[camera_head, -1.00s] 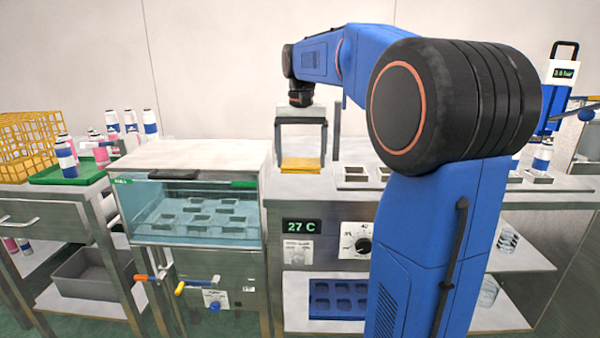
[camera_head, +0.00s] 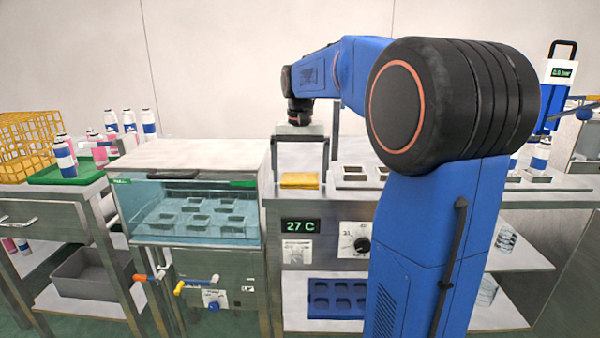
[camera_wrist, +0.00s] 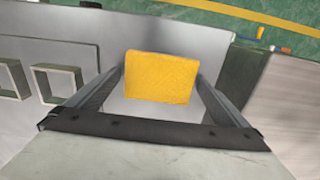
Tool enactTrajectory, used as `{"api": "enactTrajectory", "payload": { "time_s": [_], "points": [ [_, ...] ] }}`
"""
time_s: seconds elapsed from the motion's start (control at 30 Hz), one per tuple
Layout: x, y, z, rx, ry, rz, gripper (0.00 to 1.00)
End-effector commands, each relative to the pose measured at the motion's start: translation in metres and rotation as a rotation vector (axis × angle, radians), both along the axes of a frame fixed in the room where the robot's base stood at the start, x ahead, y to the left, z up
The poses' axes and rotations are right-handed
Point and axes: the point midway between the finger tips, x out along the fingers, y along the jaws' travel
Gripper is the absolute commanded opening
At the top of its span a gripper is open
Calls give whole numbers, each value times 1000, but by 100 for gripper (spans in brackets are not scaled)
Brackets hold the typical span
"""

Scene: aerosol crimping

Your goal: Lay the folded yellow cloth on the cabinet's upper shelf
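The folded yellow cloth (camera_head: 300,181) is a small flat pad low over the grey counter, left of the dark-rimmed square holders. My gripper (camera_head: 300,176) reaches down from above, with one long finger at each side of the cloth. In the wrist view, the cloth (camera_wrist: 161,78) spans the space between the fingertips, and my gripper (camera_wrist: 161,72) appears shut on it. I cannot tell whether the cloth touches the counter. An open upper shelf (camera_head: 520,258) shows under the counter at right, partly hidden by my arm. No shelf is clearly identifiable as the cabinet's.
A glass-fronted water bath (camera_head: 195,212) stands left of the counter. Square holders (camera_head: 352,174) lie right of the cloth. A blue tray (camera_head: 338,298) sits lower down. Glass jars (camera_head: 507,238) stand on the right shelf. A green tray (camera_head: 65,174) with spray cans is far left.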

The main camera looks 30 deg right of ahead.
Motion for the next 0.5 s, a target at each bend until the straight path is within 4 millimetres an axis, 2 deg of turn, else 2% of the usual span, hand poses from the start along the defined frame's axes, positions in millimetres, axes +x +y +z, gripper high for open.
{"api": "enactTrajectory", "payload": {
  "time_s": [0.27, 0.37, 0.5],
  "points": [
    [0, 0, 4, -1, -1, 0, 100],
    [0, 0, 15, -1, -1, 0, 100],
    [1, 0, 39, -1, -3, 0, 100]
  ]
}}
